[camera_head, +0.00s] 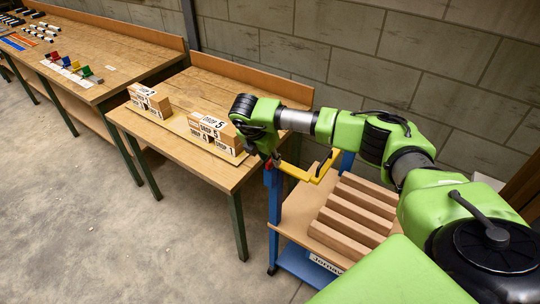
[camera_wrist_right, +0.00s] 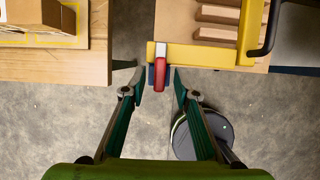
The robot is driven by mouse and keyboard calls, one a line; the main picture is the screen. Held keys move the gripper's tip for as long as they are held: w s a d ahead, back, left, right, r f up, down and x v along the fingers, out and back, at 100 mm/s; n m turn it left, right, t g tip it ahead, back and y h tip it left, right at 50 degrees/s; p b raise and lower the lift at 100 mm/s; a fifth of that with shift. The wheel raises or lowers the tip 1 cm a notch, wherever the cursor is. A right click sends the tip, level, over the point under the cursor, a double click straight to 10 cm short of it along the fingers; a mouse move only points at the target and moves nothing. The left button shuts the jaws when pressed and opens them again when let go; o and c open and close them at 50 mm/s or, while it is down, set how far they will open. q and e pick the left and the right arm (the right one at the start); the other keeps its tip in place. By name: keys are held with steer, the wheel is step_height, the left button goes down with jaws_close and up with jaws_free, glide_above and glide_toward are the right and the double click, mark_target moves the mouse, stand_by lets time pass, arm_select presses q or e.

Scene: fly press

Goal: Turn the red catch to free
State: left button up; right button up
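The red catch (camera_wrist_right: 160,74) is a small upright lever on the corner of a yellow bar (camera_wrist_right: 205,56), with a pale metal piece behind it. In the right wrist view the two fingers of my right gripper (camera_wrist_right: 159,80) are open, one on each side of the catch. A gap shows on both sides; I cannot tell their depth relative to it. My left gripper is not in view.
The blue trolley (camera_head: 273,225) carries several wooden bars (camera_head: 350,215). To its left, a wooden table (camera_head: 185,140) holds boxes with printed labels (camera_head: 213,132). A longer bench (camera_head: 100,55) with small coloured items stands beyond. The concrete floor (camera_head: 110,230) in front is clear.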

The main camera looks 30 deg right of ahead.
steer(key=shift+w+d+f, duration=0.1)
steer(key=shift+d+f, duration=0.15)
steer(key=shift+f, duration=0.35)
jaws_close()
